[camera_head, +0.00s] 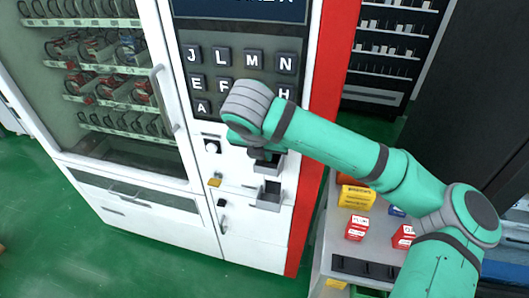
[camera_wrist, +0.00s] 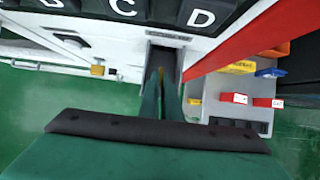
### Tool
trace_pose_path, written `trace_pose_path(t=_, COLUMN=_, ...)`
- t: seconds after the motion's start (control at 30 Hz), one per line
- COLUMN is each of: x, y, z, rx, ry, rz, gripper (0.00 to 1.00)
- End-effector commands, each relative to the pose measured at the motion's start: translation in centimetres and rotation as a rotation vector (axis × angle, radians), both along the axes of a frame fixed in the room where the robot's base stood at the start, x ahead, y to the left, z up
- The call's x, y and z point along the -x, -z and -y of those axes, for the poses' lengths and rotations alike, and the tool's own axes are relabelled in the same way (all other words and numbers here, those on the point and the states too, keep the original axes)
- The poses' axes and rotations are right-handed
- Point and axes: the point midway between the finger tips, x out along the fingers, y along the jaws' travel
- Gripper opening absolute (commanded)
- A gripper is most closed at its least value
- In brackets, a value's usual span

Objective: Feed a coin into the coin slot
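The vending machine's white control panel (camera_head: 238,172) stands in front of me, below the black letter keys. My gripper (camera_wrist: 163,82) is at this panel, its two narrow fingers close together and pointing into a dark recess (camera_wrist: 164,55) in the wrist view. A small yellowish edge, seemingly the coin (camera_wrist: 161,72), shows between the fingertips; most of it is hidden. The coin slot itself cannot be made out. In the head view my wrist covers the fingertips. A small grey tray (camera_head: 270,199) sticks out of the panel below my wrist.
Letter keys (camera_head: 222,57) lie close above my wrist. A red side panel (camera_head: 325,110) borders the machine. A grey table (camera_head: 330,240) with red and yellow boxes stands at right.

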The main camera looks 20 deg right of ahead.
Motion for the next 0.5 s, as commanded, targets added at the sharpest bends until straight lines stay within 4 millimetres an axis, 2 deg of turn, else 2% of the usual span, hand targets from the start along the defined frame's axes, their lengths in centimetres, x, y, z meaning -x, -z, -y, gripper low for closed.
trace_pose_path(t=0.1, x=0.08, y=-0.01, z=0.32, rx=-0.001, ry=0.005, rz=0.000, gripper=0.00)
trace_pose_path(t=0.2, x=0.12, y=-0.02, z=0.39, rx=0.000, ry=0.007, rz=0.000, gripper=0.23)
trace_pose_path(t=0.23, x=0.11, y=-0.02, z=0.37, rx=0.000, ry=0.007, rz=0.000, gripper=0.26)
trace_pose_path(t=0.5, x=-0.02, y=-0.07, z=-0.12, rx=0.000, ry=-0.001, rz=0.000, gripper=0.26)
